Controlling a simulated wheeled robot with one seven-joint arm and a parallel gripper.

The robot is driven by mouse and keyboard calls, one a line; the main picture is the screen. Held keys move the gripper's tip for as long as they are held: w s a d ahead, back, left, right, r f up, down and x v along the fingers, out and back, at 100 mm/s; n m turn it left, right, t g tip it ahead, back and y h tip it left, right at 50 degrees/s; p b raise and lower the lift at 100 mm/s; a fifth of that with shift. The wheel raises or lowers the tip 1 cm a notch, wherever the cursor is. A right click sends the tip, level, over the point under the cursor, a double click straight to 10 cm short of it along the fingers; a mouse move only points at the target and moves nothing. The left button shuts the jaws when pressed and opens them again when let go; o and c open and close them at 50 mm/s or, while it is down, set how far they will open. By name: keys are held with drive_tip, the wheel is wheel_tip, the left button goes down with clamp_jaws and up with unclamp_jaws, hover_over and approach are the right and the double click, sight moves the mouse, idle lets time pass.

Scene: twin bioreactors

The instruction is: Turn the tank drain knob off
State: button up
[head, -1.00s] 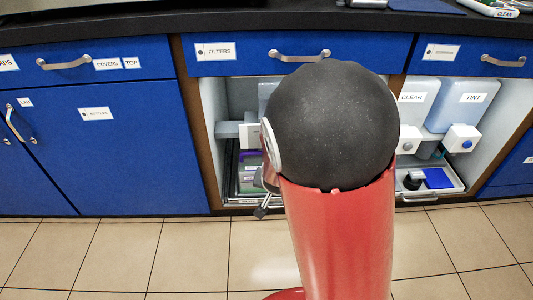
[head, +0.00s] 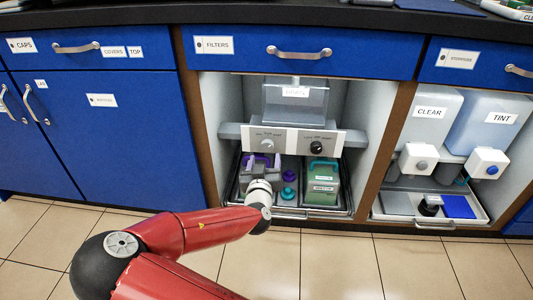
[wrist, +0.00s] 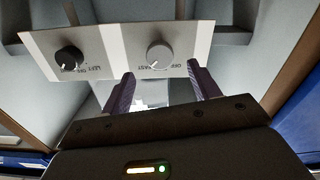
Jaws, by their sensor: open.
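A light panel (head: 291,141) in the open middle bay carries two knobs; its small print is hard to read, so I cannot tell which is the tank drain knob. The grey-white knob (head: 267,146) is on the panel's left and the black knob (head: 317,148) on its right. In the wrist view they appear swapped: the black knob (wrist: 69,58) at left, the grey knob (wrist: 159,55) ahead of the fingers. My gripper (wrist: 161,88) is open and empty, just below the panel in the head view, its fingers pointing toward the grey knob. It touches neither knob.
A clear tank (head: 296,102) sits above the panel. Below is a tray (head: 290,212) with a green box (head: 322,182) and purple and teal items. The right bay holds CLEAR (head: 426,115) and TINT (head: 492,120) containers. Wooden dividers (head: 385,150) flank the middle bay.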

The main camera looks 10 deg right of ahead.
sight(267, 148)
drive_tip(key=x, duration=0.5)
drive_tip(key=c, duration=1)
